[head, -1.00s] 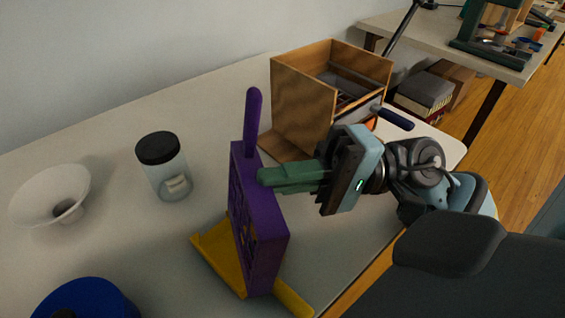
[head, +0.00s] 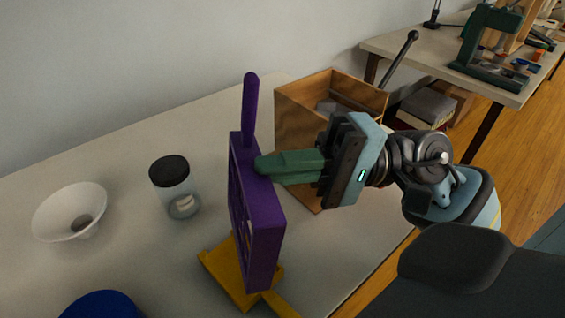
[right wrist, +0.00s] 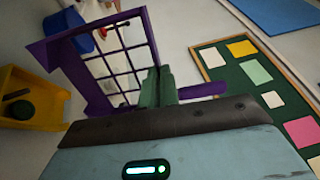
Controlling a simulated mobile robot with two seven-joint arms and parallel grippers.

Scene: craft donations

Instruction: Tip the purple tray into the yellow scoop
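My right gripper (head: 268,166) is shut on the rim of the purple tray (head: 262,235). The tray stands on edge in the air, its handle (head: 250,110) pointing up. In the right wrist view the tray (right wrist: 150,30) shows a grid of small compartments. The yellow scoop (head: 222,268) lies on the table below the tray, which partly hides it in the head view. In the right wrist view the scoop (right wrist: 50,105) is apart from the tray and has a dark round piece in it. My left gripper is not in view.
Left of the tray stand a dark-lidded clear jar (head: 178,190) and a white funnel-like bowl (head: 52,215). A blue round thing (head: 100,306) is at the bottom left edge. An open wooden box (head: 300,105) stands behind my right gripper.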

